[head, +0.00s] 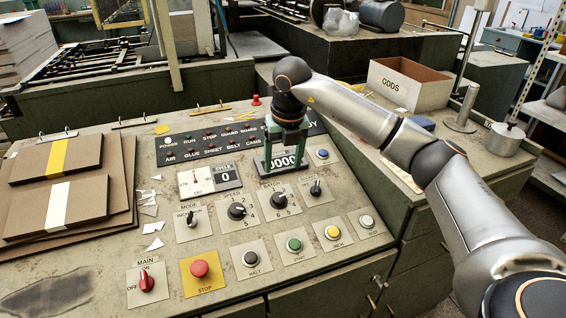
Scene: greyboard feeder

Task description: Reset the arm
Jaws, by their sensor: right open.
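My right arm comes in from the right edge and reaches over the control panel (190,257). My right gripper (285,158) points down at the panel's back part, its fingers apart with nothing seen between them. It is in front of the lamp strip (205,146) and around or just above the counter (287,162) showing zeros; I cannot tell whether it touches. It hides part of the strip's lettering. My left gripper is not in view.
Knobs and buttons fill the panel, including a red stop button (200,268) and a red main switch (147,281). Brown board stacks (62,178) lie at left. An ODDS box (409,84) and a metal pot (504,139) stand at right, near my arm.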

